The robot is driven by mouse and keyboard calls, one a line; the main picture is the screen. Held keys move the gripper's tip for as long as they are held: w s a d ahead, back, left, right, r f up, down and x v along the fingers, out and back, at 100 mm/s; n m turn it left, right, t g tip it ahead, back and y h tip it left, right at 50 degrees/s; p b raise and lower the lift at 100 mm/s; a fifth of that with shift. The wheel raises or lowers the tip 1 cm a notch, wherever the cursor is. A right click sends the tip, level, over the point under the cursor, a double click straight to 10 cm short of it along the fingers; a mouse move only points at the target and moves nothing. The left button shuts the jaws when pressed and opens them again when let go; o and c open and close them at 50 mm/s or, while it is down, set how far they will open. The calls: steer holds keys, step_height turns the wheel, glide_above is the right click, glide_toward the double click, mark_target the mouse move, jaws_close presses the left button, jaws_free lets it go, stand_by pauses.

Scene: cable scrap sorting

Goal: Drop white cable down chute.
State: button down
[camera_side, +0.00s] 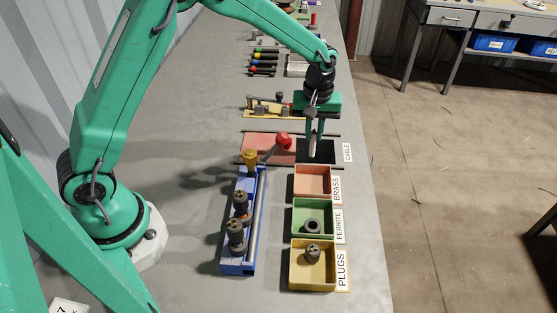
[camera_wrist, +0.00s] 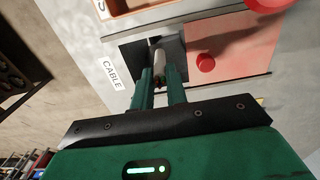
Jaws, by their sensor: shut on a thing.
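The white cable (camera_side: 313,148) is a short pale piece pointing down from my gripper (camera_side: 315,128). In the wrist view my gripper (camera_wrist: 161,80) has its two green fingers shut on the white cable (camera_wrist: 160,62), whose far end shows beyond the fingertips. The chute (camera_side: 327,151) is a dark square opening beside the CABLE label. In the wrist view the dark chute (camera_wrist: 136,49) lies behind the cable, so the cable appears over or at the opening. I cannot tell how far its tip is above or inside. My fingers hide part of the opening.
A red flat panel (camera_side: 262,145) adjoins the chute, with a red-knobbed lever (camera_side: 283,139) near it. Brass (camera_side: 312,180), ferrite (camera_side: 300,220) and plugs (camera_side: 300,262) boxes line up in front. A blue rack (camera_side: 238,262) holds several dark parts. The bench's left area is clear.

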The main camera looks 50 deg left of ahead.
steer(key=c, duration=1.3)
jaws_free()
steer(key=shift+r, duration=0.1)
steer(key=shift+r, duration=3.4)
